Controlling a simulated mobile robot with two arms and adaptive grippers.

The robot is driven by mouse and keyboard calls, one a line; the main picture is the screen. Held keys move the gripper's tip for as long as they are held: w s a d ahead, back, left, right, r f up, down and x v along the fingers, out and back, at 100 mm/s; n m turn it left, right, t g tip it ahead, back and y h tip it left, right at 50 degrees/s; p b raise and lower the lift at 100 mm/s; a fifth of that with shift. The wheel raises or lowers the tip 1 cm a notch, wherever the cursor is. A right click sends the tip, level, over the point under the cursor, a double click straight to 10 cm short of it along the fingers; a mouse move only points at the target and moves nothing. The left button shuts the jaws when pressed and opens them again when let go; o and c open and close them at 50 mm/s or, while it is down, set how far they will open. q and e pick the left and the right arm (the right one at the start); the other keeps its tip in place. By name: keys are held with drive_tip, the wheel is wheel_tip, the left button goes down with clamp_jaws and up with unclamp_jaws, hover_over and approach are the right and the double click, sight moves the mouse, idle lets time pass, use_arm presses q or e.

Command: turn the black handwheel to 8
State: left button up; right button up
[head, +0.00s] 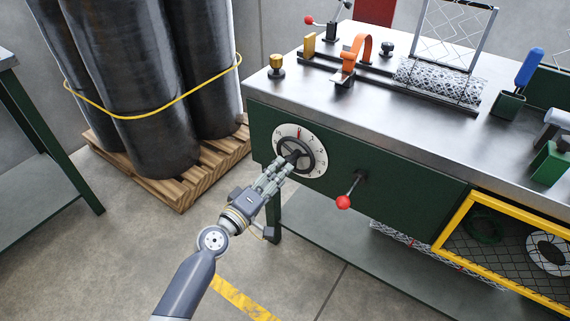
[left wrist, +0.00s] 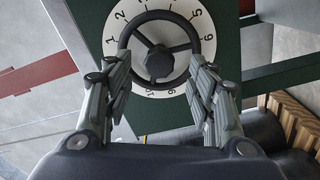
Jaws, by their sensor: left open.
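The black handwheel (head: 293,155) sits on a round white numbered dial (head: 318,160) on the bench's green front panel. A red mark shows at the dial's top. In the left wrist view the handwheel (left wrist: 158,63) shows its rim, spokes and hub, with the dial (left wrist: 123,38) behind it; several numbers are readable, others are hidden. My left gripper (head: 283,168) is in front of the wheel's lower part, and its open fingers (left wrist: 160,84) stand on either side of the rim in the left wrist view. I cannot tell whether they touch it. My right gripper is out of view.
A red-knobbed lever (head: 344,201) sticks out of the panel right of the dial. The steel benchtop (head: 330,95) carries an orange clamp (head: 361,47) and wire mesh (head: 440,80). Dark cylinders (head: 125,80) stand on a pallet (head: 185,180) at left. The floor in front is clear.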

use_arm(q)
drive_tip(key=w+d+n, duration=0.1)
drive_tip(key=n, duration=0.1)
drive_tip(key=w+d+n, duration=0.1)
drive_tip(key=w+n, duration=0.1)
drive_tip(key=shift+w+d, duration=0.15)
drive_tip(key=shift+d, duration=0.05)
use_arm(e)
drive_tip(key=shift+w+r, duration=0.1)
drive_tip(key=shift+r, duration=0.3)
